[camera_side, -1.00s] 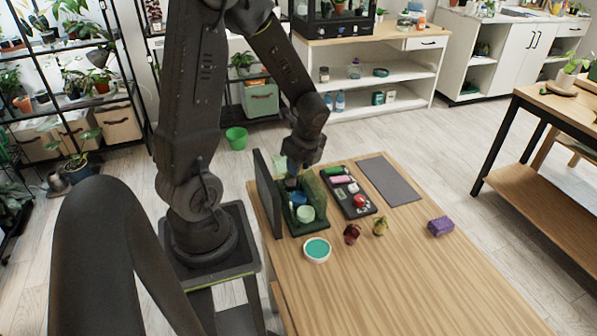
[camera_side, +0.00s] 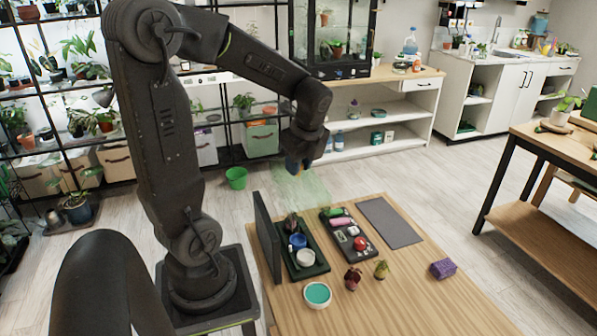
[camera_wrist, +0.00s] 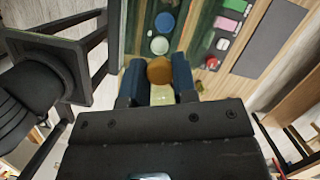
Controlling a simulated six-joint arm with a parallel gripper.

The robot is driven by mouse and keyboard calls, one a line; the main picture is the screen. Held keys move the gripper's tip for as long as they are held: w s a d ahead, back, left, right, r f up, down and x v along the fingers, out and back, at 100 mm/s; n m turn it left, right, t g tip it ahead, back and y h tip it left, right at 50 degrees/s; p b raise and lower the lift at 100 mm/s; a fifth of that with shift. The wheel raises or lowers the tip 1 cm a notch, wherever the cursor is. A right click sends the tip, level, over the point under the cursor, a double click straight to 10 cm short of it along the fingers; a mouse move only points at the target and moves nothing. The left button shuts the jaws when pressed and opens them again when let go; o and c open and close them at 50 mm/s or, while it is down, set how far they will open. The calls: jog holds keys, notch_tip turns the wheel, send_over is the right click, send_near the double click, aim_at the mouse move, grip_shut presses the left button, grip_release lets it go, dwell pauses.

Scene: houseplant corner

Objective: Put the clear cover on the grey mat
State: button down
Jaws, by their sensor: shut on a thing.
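The clear cover (camera_side: 303,187) is a see-through, greenish box hanging in the air above the back of the wooden table. My gripper (camera_side: 296,168) is shut on its top. In the wrist view my gripper's blue fingers (camera_wrist: 159,82) stand on either side of a round orange-brown knob (camera_wrist: 160,70). The cover's walls are faint there, so its edges are hard to trace. The grey mat (camera_side: 390,222) lies flat and bare at the table's back right, to the right of the cover. It also shows at the upper right of the wrist view (camera_wrist: 268,40).
A green tray (camera_side: 322,268) with a raised dark panel (camera_side: 267,237) holds a blue and a pale round container. A black tray (camera_side: 334,238) with small items lies between it and the mat. A teal-filled dish (camera_side: 317,294), two small figures and a purple block (camera_side: 443,268) stand nearer.

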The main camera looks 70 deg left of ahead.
jog(key=shift+r, duration=2.3)
jog(key=shift+w, duration=0.15)
jog(key=w+a+f, duration=0.2)
jog(key=w+a, duration=0.1)
jog(key=w, duration=1.2)
jog(key=w+d+f, duration=0.2)
jog(key=w+f, duration=0.8)
jog(key=w, duration=0.4)
notch_tip(320, 180, down, 7)
jog(key=shift+f, duration=0.2)
jog(key=shift+w+f, duration=0.1)
